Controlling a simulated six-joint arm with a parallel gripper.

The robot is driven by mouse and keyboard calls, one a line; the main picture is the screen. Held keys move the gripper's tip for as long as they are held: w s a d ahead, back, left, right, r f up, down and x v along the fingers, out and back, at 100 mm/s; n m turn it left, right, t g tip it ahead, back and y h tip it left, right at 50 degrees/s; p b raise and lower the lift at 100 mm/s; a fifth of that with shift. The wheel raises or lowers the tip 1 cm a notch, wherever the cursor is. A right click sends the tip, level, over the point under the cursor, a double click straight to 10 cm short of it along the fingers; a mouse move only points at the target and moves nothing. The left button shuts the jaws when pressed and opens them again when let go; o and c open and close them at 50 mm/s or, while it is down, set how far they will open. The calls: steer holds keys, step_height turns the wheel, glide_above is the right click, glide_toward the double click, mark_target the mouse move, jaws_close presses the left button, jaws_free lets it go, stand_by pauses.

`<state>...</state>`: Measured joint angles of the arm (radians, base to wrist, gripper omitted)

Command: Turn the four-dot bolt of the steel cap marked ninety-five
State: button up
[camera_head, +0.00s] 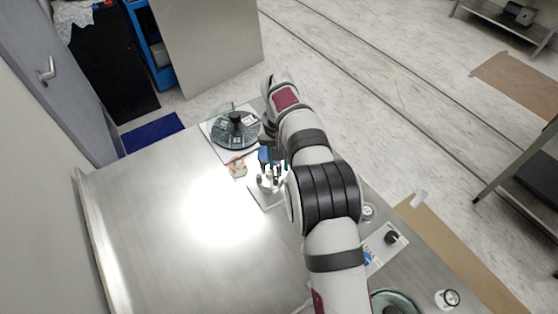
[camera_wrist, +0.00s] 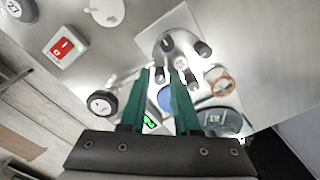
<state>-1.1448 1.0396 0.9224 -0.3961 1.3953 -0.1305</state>
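A shiny steel cap (camera_wrist: 180,42) with several upright dark-topped bolts sits on a pale plate in the wrist view. It also shows in the head view (camera_head: 268,183), partly covered by my gripper. A small label (camera_wrist: 183,62) is on the cap, too small to read surely. One bolt (camera_wrist: 203,48) stands at its right, another (camera_wrist: 192,79) nearer me. The dots on the bolts cannot be told. My gripper (camera_wrist: 162,72) has two green fingers, apart, pointing down at the cap, with a dark bolt top between or just beyond their tips. Contact cannot be told. In the head view the gripper (camera_head: 272,165) is above the cap.
A copper-coloured ring (camera_wrist: 219,80) lies right of the cap. A round glass-covered device (camera_head: 236,130) stands behind. The steel table (camera_head: 170,220) is clear at left.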

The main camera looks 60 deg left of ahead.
steer(key=shift+f, duration=0.15)
jaws_close()
stand_by(0.4)
steer(key=shift+m, duration=2.9)
jaws_free()
